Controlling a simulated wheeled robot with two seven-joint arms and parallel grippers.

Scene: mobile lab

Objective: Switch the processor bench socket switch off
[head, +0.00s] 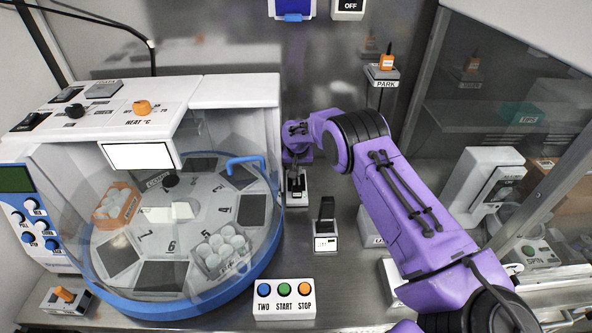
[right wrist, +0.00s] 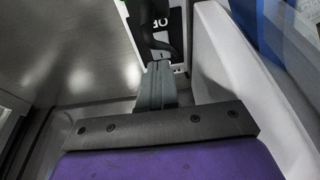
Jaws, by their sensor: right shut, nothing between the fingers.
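My right gripper (head: 294,170) reaches down beside the white processor (head: 235,92) on its right side. In the right wrist view its grey fingers (right wrist: 160,70) are shut and empty. Their tips are at a black switch lever (right wrist: 165,45) on a dark plate with white lettering, partly hidden by the fingers. Whether they touch it I cannot tell. In the head view a small white-based switch (head: 297,201) stands just below the gripper, partly covered. Its position cannot be read. My left gripper is not in view.
A second small switch box (head: 325,238) with an upright black lever stands nearer on the bench. A button box (head: 284,300) labelled TWO, START and STOP is at the front. The processor's round clear bowl (head: 262,255) is close on the left. A PARK post (head: 383,73) stands behind.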

